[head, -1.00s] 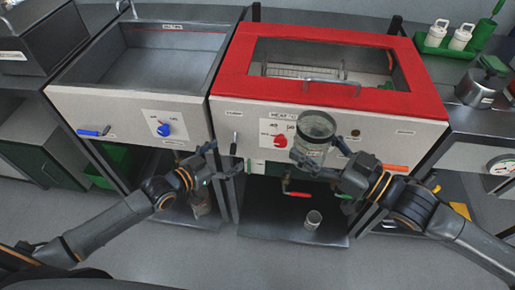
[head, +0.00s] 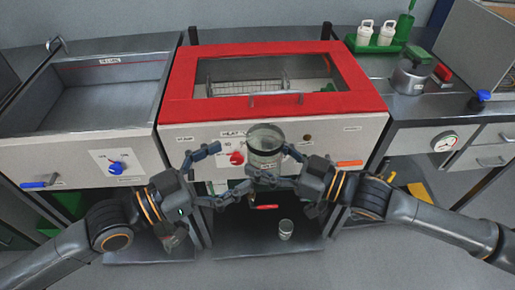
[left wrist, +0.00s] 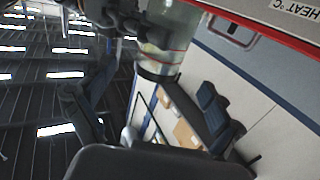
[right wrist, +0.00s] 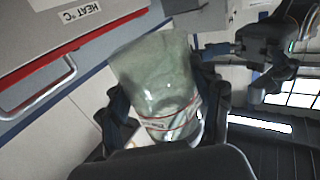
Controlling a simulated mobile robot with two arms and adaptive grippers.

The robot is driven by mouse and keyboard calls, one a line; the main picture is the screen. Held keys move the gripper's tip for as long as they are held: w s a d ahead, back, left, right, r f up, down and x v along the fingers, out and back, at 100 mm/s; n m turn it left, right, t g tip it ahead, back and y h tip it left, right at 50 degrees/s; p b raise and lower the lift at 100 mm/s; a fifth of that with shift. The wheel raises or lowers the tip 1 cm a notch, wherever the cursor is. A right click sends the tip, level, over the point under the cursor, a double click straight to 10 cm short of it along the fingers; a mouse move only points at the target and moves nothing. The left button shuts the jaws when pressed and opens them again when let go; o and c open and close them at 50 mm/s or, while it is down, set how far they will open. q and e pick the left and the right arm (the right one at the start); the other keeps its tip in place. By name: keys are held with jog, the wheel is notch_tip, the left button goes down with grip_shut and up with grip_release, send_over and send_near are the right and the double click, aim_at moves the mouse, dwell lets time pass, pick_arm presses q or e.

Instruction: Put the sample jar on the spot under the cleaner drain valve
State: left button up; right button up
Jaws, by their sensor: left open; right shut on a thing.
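A clear glass jar (head: 265,150) with a pale label and red lines is held upright in my right gripper (head: 280,170), in front of the red-lidded cleaner. The right wrist view shows the jar (right wrist: 165,85) between the two fingers. My left gripper (head: 222,172) is open and empty just left of the jar; the left wrist view shows the jar (left wrist: 172,35) beyond its spread fingers. A red handle (head: 265,207), apparently the drain valve's, shows below the cleaner (head: 180,100). The spot beneath it cannot be made out clearly.
A smaller glass vessel (head: 286,230) stands on the dark lower shelf (head: 255,240) under the cleaner. A sink unit (head: 85,140) with a blue knob is at left. A metal pot (head: 411,78) and a green bottle carrier (head: 374,46) stand on the right counter.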

aim_at(278, 141)
pick_arm(q)
jog(key=x, duration=0.9)
jog(key=c, duration=1.3)
pick_arm(e)
jog(key=o, duration=1.2)
jog(key=shift+o, duration=0.2)
